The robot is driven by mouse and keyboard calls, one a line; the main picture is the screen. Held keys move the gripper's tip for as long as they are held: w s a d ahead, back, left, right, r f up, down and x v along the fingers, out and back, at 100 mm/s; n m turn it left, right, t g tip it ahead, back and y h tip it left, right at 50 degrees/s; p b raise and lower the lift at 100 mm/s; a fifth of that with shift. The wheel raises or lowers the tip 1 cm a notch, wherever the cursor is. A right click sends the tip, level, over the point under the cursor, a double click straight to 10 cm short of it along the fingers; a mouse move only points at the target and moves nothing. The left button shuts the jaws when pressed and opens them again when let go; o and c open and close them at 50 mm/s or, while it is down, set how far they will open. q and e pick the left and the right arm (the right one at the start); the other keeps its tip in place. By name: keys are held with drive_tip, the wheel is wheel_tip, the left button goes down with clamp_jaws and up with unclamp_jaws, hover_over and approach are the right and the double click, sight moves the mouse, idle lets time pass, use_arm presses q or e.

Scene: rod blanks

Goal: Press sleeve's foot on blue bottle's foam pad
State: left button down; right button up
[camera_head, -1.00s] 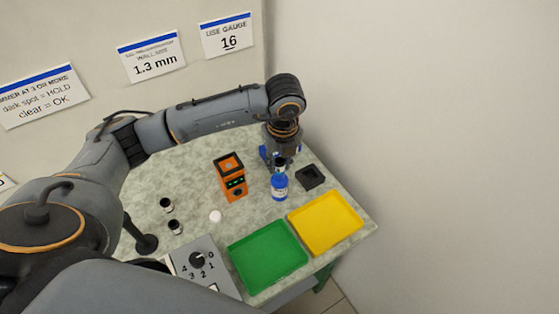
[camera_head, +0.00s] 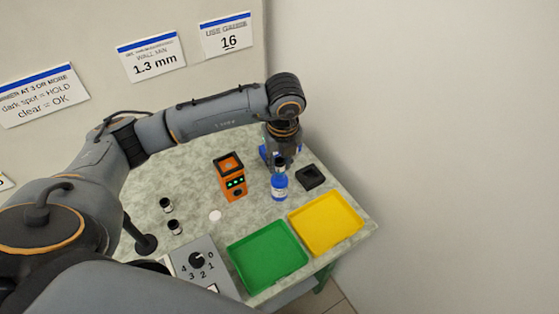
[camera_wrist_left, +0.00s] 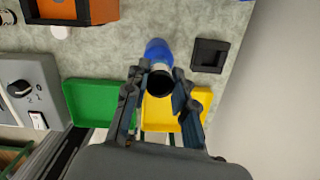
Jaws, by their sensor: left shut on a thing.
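The blue bottle (camera_head: 279,187) stands upright on the table below my left gripper (camera_head: 279,163). In the left wrist view the bottle (camera_wrist_left: 157,49) shows beyond the held sleeve. My left gripper (camera_wrist_left: 160,88) is shut on the sleeve (camera_wrist_left: 160,82), a short tube with a dark open end toward the camera. The sleeve is right over the bottle's top, and in the head view they look in line. The foam pad and the sleeve's foot are hidden, so I cannot tell whether they touch. My right gripper is not in view.
An orange device (camera_head: 231,180) with green lights stands left of the bottle, and a black square holder (camera_head: 310,177) stands right. Green (camera_head: 268,268) and yellow (camera_head: 347,246) trays lie in front. Two more sleeves (camera_head: 166,204), a white disc (camera_head: 215,216) and a dial box (camera_head: 205,268) are at left.

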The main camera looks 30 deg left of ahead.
use_arm(q)
wheel_tip(320, 180, up, 7)
drive_tip(key=p, duration=0.4)
idle(0.6)
idle(0.6)
